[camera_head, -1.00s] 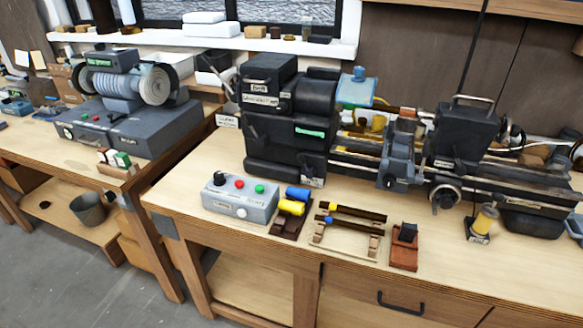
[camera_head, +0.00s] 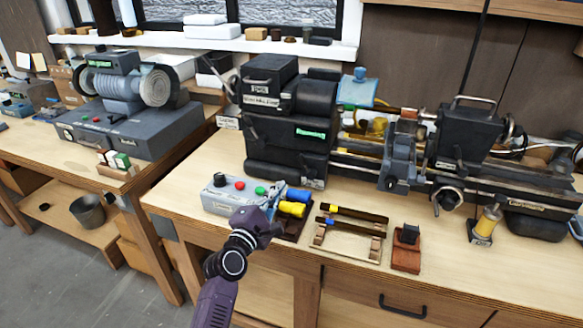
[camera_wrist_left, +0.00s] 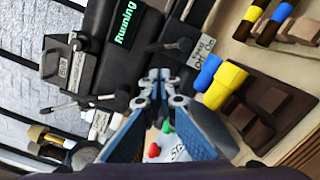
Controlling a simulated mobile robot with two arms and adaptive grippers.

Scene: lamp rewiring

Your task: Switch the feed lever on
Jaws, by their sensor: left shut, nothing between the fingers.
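A dark lever with a rounded end (camera_wrist_left: 183,45) sits on the lathe front in the left wrist view, beside a small white label (camera_wrist_left: 202,48) whose text I cannot read surely. I take it for the feed lever; its setting is unclear. The black lathe headstock (camera_head: 285,137) stands at the back of the bench and bears a green "Running" sign (camera_wrist_left: 125,22). My left gripper (camera_head: 278,203) is shut and empty, in front of the headstock and over the control box's right end. In the left wrist view its fingertips (camera_wrist_left: 164,80) appear below the lever, seemingly apart from it. My right gripper is not in view.
The grey control box (camera_head: 215,199) is partly hidden by my arm. Blue and yellow cylinders (camera_head: 293,208) stand in a dark holder close to my gripper. A wooden rack (camera_head: 347,238) and a red-brown block (camera_head: 406,257) lie to the right. A grinder (camera_head: 120,95) stands on the left bench.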

